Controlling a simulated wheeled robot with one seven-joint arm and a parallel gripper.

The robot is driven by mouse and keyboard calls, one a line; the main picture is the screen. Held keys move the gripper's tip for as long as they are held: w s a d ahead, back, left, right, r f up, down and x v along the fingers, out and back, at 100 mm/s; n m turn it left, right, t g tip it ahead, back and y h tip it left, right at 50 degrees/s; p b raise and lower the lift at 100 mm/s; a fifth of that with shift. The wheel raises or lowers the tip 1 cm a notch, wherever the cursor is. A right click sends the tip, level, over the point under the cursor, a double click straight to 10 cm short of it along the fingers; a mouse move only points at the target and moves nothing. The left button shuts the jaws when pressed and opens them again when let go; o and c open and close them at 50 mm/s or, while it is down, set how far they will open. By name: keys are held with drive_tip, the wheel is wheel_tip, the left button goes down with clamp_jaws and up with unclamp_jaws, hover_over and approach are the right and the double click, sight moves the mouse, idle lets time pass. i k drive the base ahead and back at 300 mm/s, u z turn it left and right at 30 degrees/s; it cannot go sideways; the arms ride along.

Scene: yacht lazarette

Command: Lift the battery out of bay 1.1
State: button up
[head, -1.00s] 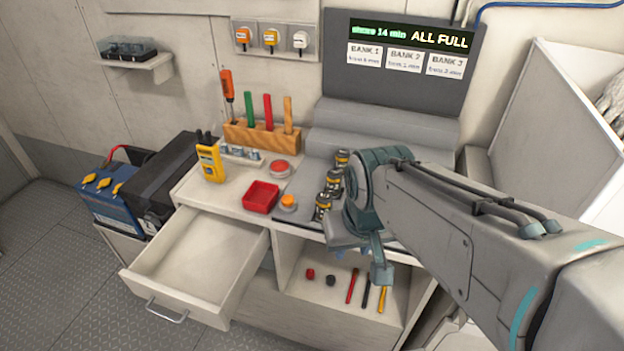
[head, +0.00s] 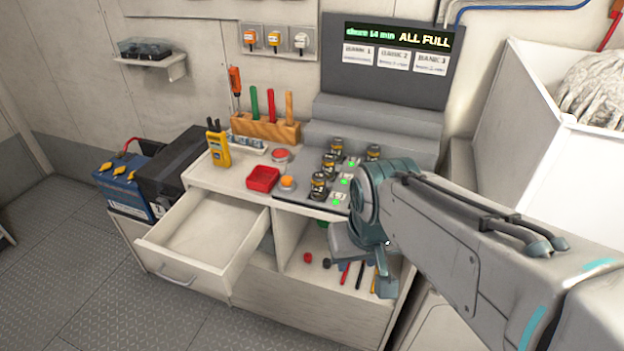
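The battery charger is a grey stepped unit (head: 375,115) with a dark display panel (head: 398,55) reading "ALL FULL" above cards for banks 1, 2 and 3. Three form a left column: a front one (head: 319,186), a middle one (head: 329,165) and a rear one (head: 338,148). Another battery (head: 373,152) stands to their right, partly behind my arm. Green lights glow beside them. Bay labels are too small to read. My gripper (head: 365,268) hangs in front of the counter edge, apart from the batteries; its finger opening is unclear.
An open drawer (head: 205,232) juts out at front left. A red tray (head: 263,179), orange button (head: 287,183), red button (head: 281,155), yellow meter (head: 219,148) and wooden tool rack (head: 264,129) occupy the counter. A white bin (head: 530,150) stands at right.

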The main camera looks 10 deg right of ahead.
sight(318, 178)
drive_tip(key=u, duration=0.8)
drive_tip(key=i, duration=0.7)
drive_tip(key=z, duration=1.2)
